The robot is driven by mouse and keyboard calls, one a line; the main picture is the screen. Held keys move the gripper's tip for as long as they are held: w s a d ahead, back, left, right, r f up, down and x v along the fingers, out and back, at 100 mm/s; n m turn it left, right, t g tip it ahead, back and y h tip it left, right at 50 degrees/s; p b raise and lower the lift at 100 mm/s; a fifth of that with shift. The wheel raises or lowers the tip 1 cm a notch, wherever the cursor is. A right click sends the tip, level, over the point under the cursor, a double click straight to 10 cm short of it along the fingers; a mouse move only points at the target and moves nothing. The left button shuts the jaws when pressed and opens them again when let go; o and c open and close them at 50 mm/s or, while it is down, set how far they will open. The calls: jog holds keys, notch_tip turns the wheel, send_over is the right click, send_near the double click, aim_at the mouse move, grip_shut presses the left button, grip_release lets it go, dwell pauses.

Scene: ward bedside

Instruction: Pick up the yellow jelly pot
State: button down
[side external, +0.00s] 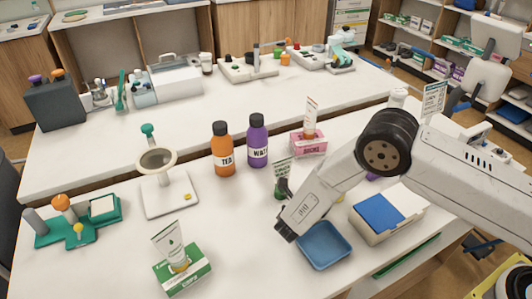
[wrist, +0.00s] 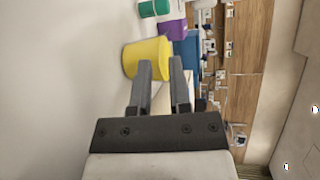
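The yellow jelly pot (wrist: 147,55) shows in the wrist view just beyond my fingertips, lying sideways in the turned picture. My gripper (wrist: 160,68) is open and empty, with a clear gap between its two dark fingers. The left finger overlaps the pot's lower edge in the picture, and the pot sits mostly left of the gap. I cannot tell whether they touch. In the side view my gripper (side external: 285,232) points down beside the blue tray (side external: 324,247). There my arm hides most of the area behind it, with only small yellow patches showing.
Beyond the yellow pot in the wrist view are a purple pot (wrist: 172,29) and a green pot (wrist: 147,8). In the side view, an orange bottle (side external: 222,151) and a purple bottle (side external: 257,141) stand behind. A green carton (side external: 184,276) is at front left.

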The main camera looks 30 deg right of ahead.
jog(key=shift+s+d+f, duration=0.15)
jog(key=shift+f, duration=0.2)
jog(key=shift+r, duration=0.7)
notch_tip(320, 180, up, 2)
jog(key=s+d+r, duration=0.1)
jog(key=s+r, duration=0.9)
jog(key=s, duration=0.3)
jog(key=shift+s+d, duration=0.25)
jog(key=shift+s, duration=0.1)
jog(key=shift+w, duration=0.1)
